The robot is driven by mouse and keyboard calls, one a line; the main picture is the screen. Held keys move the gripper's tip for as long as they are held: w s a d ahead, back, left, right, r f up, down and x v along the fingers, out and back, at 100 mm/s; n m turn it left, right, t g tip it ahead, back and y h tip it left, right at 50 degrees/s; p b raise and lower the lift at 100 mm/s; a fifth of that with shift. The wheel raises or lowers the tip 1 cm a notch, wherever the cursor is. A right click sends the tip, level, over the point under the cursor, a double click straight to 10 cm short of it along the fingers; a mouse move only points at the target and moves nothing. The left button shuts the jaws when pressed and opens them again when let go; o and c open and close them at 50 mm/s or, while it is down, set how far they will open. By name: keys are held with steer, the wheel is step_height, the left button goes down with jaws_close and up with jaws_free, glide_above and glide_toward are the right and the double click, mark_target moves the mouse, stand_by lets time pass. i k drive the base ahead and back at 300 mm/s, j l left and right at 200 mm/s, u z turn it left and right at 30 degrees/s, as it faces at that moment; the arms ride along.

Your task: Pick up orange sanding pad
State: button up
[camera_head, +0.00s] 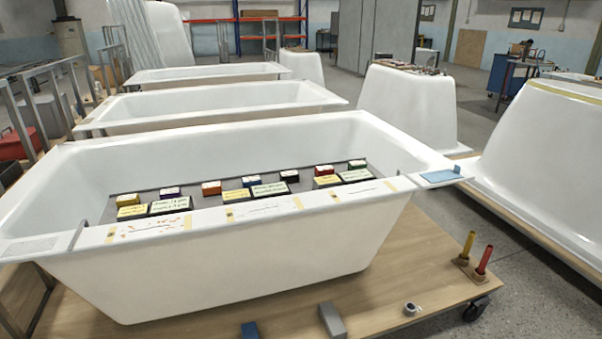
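An orange-red block (211,188) with a pale label, which looks like the orange sanding pad, sits on a dark grey tray (185,184) laid across the near bathtub (250,240). A similar red block (324,170) lies farther right on the tray. My gripper is not in view, so I cannot see whether it is open or shut.
Several other labelled blocks crowd the tray. Paper strips (262,210) lie along the tub's near rim, and a blue pad (441,176) on its right corner. A wooden platform (400,270) carries the tub, a tape roll (410,309) and two upright handles (474,255). More tubs stand behind.

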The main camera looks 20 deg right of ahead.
mark_target(209, 189)
steer(key=i+l+z, duration=0.15)
steer(key=l, duration=0.25)
steer(key=i+l+z, duration=0.35)
steer(key=i+l, duration=0.25)
steer(key=l, duration=0.15)
